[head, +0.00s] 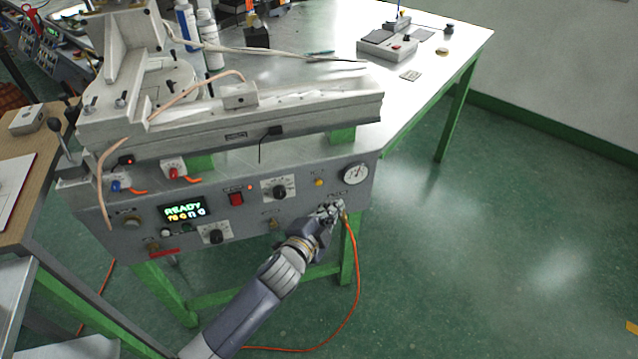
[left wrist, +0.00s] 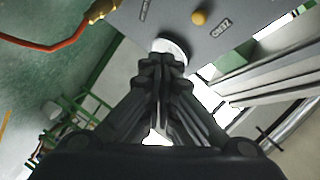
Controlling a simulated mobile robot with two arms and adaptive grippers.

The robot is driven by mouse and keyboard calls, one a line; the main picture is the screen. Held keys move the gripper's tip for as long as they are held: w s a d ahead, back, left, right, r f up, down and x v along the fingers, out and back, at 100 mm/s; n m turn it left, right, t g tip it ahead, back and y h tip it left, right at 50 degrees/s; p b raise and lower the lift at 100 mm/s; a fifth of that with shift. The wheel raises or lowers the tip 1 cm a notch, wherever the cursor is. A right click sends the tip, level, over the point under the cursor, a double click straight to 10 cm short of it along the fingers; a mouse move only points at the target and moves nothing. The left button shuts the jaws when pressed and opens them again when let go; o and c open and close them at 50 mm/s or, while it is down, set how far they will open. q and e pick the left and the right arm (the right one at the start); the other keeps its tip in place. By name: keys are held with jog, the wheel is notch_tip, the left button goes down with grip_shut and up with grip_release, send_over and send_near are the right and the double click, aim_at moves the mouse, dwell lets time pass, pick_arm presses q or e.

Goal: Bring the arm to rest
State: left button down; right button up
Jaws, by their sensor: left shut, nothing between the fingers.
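My left arm reaches in from the bottom of the head view. Its left gripper (head: 332,210) is at the lower right of the machine's grey front panel (head: 325,187), below the round gauge (head: 355,173). In the left wrist view the two dark fingers (left wrist: 161,68) are together with nothing between them. A round white part (left wrist: 170,47) on the panel shows just beyond the fingertips; I cannot tell whether they touch it. My right gripper is in neither view.
The panel has a lit READY display (head: 184,210), a red switch (head: 236,198) and several knobs. An orange hose (head: 356,270) hangs beside my gripper to the floor. A wooden side table (head: 30,150) stands at left.

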pick_arm(q)
jog(key=s+a+f+n+g+y, duration=0.15)
jog(key=s+a+f, duration=0.35)
jog(key=f, duration=0.5)
jog(key=s+a+f+n+g+y, duration=0.1)
jog(key=s+a+f+n+g, duration=0.4)
jog(key=f, duration=0.6)
jog(key=s+a+f+n+t+y, duration=0.15)
jog(key=s+a+f, duration=0.35)
jog(key=f, duration=0.5)
jog(key=s+a+f+n+g+y, duration=0.1)
jog(key=s+f, duration=0.4)
jog(key=s, duration=0.7)
jog(key=s+a+f+n+g, duration=0.3)
jog(key=s+a+f+g, duration=0.1)
jog(key=s, duration=0.8)
jog(key=s+a+f+n+g+y, duration=0.1)
jog(key=s+f, duration=0.5)
jog(key=s, duration=0.6)
jog(key=a+n+g, duration=0.1)
jog(key=a+g, duration=0.1)
jog(key=a, duration=0.1)
jog(key=shift+s+a+f+y, duration=0.15)
jog(key=shift+f+y, duration=0.15)
jog(key=shift+f, duration=0.1)
